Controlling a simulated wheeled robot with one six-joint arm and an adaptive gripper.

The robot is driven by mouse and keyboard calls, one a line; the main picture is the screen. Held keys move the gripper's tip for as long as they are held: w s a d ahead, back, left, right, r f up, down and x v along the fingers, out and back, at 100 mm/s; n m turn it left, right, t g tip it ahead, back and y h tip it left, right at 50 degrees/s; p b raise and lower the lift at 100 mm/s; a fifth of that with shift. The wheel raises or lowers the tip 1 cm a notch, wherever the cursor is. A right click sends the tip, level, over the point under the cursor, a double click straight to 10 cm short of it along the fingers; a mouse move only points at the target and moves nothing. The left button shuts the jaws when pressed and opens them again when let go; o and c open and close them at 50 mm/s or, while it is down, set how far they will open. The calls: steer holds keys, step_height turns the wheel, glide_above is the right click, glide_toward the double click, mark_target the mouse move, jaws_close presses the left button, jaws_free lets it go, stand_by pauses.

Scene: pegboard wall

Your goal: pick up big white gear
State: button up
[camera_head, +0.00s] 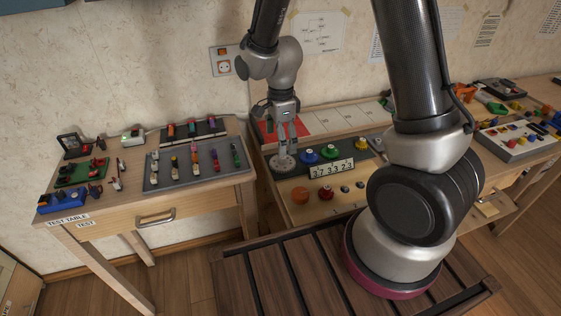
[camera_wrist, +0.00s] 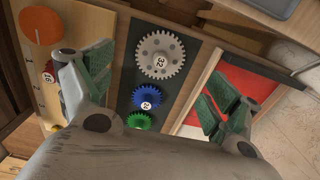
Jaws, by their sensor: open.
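The big white gear (camera_head: 284,163) lies flat on a dark strip of the middle table's board, at its left end. In the wrist view the gear (camera_wrist: 160,54) is a grey-white toothed disc marked 32. My gripper (camera_head: 286,143) points down just above the gear in the head view. In the wrist view my gripper (camera_wrist: 157,86) has its green-padded fingers spread wide, with the gear between and slightly beyond them. Nothing is between the fingers' pads. The exact height gap is hard to tell.
A blue gear (camera_wrist: 146,97) and a green gear (camera_wrist: 139,121) stand in line beside the white one. An orange disc (camera_head: 300,195), a red knob (camera_head: 326,192) and a number panel (camera_head: 332,169) are close by. A red panel (camera_head: 297,128) lies behind. The test table (camera_head: 132,203) is left.

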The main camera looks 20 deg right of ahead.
mark_target(282, 161)
steer(key=f, duration=0.7)
steer(key=shift+w+d+f, duration=0.15)
steer(key=shift+d+f, duration=0.15)
steer(key=c, duration=0.9)
